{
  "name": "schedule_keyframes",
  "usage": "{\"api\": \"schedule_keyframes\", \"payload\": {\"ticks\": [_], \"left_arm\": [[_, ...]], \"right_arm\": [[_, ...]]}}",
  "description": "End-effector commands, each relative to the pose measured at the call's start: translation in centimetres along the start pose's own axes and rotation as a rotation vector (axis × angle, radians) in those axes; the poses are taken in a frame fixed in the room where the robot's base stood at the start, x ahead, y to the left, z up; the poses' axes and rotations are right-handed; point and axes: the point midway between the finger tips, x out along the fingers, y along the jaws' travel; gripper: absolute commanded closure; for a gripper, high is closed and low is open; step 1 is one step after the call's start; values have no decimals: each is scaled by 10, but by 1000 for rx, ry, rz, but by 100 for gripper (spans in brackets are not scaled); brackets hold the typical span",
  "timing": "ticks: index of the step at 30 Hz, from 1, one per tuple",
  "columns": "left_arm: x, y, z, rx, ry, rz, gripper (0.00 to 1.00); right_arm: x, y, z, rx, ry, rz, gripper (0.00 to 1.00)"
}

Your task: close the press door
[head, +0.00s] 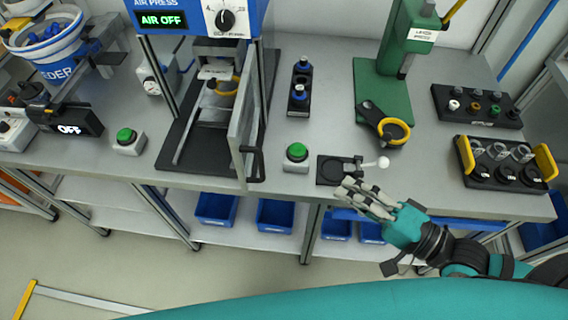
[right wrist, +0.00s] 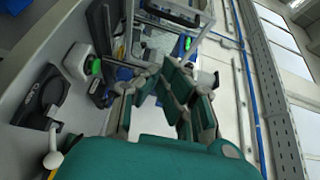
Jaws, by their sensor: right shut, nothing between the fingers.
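The air press (head: 200,18) stands at the back left of the bench with a lit "AIR OFF" display. Its door (head: 240,125) is a framed panel on the press's right side. The door stands open, swung out toward the bench's front edge. Its black handle (head: 257,166) is on the door's near end. My right gripper (head: 352,194) is shut and empty, in front of the bench edge, to the right of the handle and clear of it. In the right wrist view its fingers (right wrist: 162,85) show close up. My left gripper is not in view.
Green buttons (head: 296,153) (head: 126,138) sit either side of the press. A black fixture with a white-knobbed lever (head: 340,170) stands near my right gripper. A green lever press (head: 385,90) and a gauge rack (head: 500,165) stand to the right. Blue bins (head: 275,214) are on the lower shelf.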

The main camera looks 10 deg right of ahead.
Motion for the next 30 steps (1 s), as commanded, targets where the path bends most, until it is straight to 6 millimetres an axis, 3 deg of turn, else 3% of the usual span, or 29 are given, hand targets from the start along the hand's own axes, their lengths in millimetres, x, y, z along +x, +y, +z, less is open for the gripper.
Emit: {"api": "schedule_keyframes", "payload": {"ticks": [8,23,30], "left_arm": [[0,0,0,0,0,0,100],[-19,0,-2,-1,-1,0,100],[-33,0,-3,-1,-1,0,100]], "right_arm": [[19,-2,-2,7,6,-12,100],[98,-7,-2,6,3,-13,100],[120,-5,20,8,2,-7,100]]}}
